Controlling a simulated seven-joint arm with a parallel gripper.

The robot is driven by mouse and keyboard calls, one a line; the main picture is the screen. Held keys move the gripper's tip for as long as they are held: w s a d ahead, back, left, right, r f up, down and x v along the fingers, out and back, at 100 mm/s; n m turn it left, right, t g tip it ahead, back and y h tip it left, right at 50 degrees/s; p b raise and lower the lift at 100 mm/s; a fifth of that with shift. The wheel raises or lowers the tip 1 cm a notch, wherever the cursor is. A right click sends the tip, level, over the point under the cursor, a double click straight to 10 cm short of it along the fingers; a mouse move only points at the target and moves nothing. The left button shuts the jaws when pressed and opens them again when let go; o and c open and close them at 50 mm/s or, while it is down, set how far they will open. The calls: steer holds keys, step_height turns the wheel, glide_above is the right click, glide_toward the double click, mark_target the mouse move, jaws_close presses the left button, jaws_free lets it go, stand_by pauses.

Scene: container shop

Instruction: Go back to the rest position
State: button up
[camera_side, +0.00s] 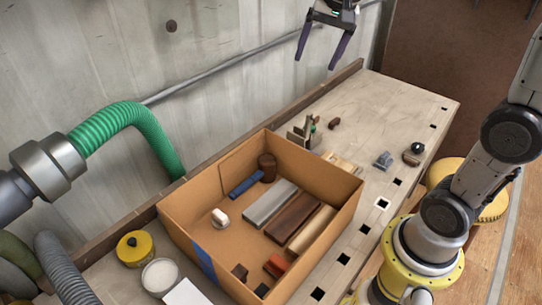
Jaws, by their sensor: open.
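My gripper (321,50) hangs high at the top of the view, above and behind the far part of the workbench. Its two dark fingers point down and stand apart, with nothing between them. The upper part of the gripper is cut off by the top edge. My arm stands at the right. No mark for a rest position shows.
An open cardboard box (183,239) on the workbench (424,101) holds blocks, a blue item and small objects. A yellow-lidded tin (135,249) and a white-topped jar (160,276) stand left. Small tools lie behind the box. A green hose (133,116) arches at left.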

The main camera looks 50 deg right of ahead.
steer(key=s+a+n+t, duration=0.2)
steer(key=s+a+n, duration=0.35)
steer(key=s, duration=0.65)
steer(key=s+a+f+n, duration=0.1)
steer(key=s+f+n, duration=0.4)
steer(key=s+f, duration=0.2)
steer(key=shift+s+a+f+y, duration=0.3)
steer(key=shift+f+y, duration=0.1)
steer(key=shift+f, duration=0.1)
steer(key=shift+o, duration=0.9)
steer(key=shift+w+r+n, duration=0.1)
steer(key=shift+w+n, duration=0.05)
steer(key=shift+n, duration=0.3)
steer(key=shift+o, duration=0.6)
steer(key=shift+n, duration=0.3)
steer(key=w+d+r+n+g, duration=0.1)
steer(key=w+d+r+g, duration=0.5)
steer(key=w+d, duration=0.6)
steer(key=w+d+f+m, duration=0.1)
steer(key=w+d+f, duration=0.15)
steer(key=d, duration=0.25)
step_height(320, 180, down, 10)
steer(key=shift+w+r, duration=0.15)
steer(key=shift+w, duration=0.2)
